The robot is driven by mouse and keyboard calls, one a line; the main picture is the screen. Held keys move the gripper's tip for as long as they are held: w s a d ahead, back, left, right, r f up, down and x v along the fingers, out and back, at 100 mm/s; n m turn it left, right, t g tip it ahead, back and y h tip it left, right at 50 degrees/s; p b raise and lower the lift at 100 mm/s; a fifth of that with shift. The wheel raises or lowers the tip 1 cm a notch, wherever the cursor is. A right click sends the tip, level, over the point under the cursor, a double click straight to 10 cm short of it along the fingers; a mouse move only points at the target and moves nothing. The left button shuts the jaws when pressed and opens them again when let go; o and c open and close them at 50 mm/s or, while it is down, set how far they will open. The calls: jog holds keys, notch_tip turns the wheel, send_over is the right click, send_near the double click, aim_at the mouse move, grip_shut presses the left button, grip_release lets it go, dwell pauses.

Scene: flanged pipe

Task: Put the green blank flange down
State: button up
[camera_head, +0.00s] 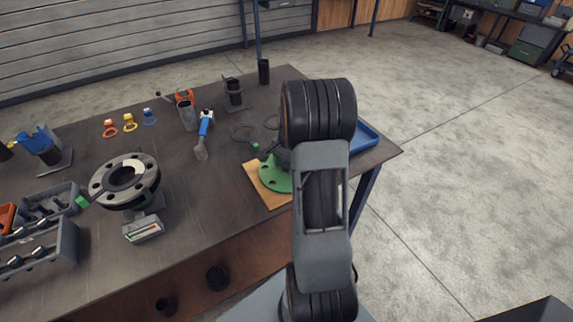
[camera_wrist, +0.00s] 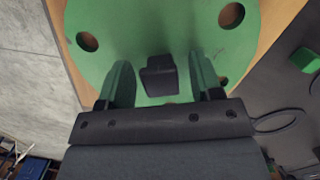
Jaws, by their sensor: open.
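The green blank flange (camera_head: 275,174) lies flat on a wooden board (camera_head: 267,197) near the table's right front edge. My arm hides its right part in the head view. In the wrist view the flange (camera_wrist: 150,30) fills the upper middle, with bolt holes and a dark block-shaped handle (camera_wrist: 159,76) standing on it. My gripper (camera_wrist: 162,80) is open, with one green-padded finger on each side of the handle and a gap to both. The fingertips are close over the flange.
A grey pipe flange (camera_head: 125,180) stands on the table at the left, beside a small gauge box (camera_head: 143,229) and grey bins (camera_head: 42,252). A scraper with a blue handle (camera_head: 205,127) and black rings (camera_head: 243,132) lie behind the board. A blue tray (camera_head: 365,137) sits at right.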

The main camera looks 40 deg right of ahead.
notch_tip(320, 180, up, 11)
jog(key=d, duration=0.1)
jog(key=s+a+r+n+t+h, duration=0.1)
jog(key=s+a+r+n, duration=0.15)
jog(key=a, duration=0.35)
jog(key=s+a+r+n+t, duration=0.1)
jog(key=a+r+n, duration=0.1)
jog(key=a+n, duration=0.3)
jog(key=s+a+f+n+t, duration=0.1)
jog(key=s+a+n+t, duration=0.1)
jog(key=s+a+n, duration=0.5)
jog(key=s+a, duration=0.2)
jog(key=a, duration=0.1)
jog(key=shift+a+n, duration=0.35)
jog(key=shift+a, duration=0.05)
